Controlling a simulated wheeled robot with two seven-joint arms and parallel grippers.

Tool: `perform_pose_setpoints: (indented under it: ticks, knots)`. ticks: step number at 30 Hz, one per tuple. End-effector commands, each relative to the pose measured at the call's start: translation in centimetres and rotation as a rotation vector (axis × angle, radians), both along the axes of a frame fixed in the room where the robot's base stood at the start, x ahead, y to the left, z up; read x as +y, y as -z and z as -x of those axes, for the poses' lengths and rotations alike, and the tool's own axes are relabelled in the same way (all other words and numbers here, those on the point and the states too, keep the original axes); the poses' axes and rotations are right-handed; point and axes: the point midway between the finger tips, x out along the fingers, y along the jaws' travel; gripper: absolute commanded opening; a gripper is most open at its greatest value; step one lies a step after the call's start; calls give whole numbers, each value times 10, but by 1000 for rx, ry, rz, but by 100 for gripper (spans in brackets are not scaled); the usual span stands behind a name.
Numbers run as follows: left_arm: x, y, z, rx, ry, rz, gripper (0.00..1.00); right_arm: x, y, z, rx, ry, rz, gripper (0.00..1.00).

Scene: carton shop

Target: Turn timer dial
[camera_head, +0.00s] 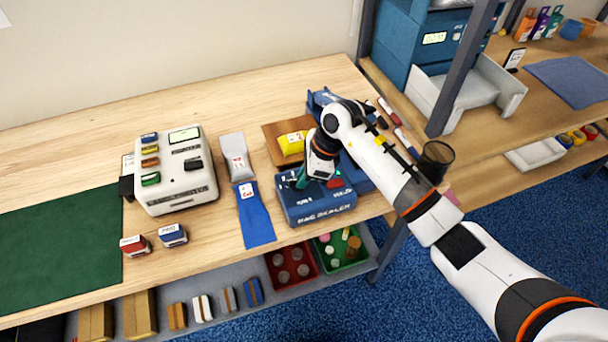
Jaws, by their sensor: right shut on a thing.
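A blue bag sealer (316,209) with white lettering on its front stands near the right end of the wooden table. My right gripper (300,183) points down over the left part of its top. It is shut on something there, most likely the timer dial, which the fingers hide. A red part (335,182) shows on the sealer's top just right of the gripper. My left gripper is not in view.
A white register (175,170) stands further left. A green mat (60,245) covers the left end.

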Motion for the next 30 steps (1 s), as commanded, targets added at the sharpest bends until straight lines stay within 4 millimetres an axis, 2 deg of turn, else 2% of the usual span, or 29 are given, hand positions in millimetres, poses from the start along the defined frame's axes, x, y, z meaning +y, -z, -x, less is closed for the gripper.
perform_pose_setpoints:
  ticks: [8, 21, 30]
  knots:
    - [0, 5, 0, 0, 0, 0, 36, -1, 1, 1, -3, 91, 3, 0]
    - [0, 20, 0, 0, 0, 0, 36, 1, 1, 5, -4, 410, 1, 0]
    - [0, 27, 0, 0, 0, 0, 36, 2, 0, 7, -2, 568, 0, 0]
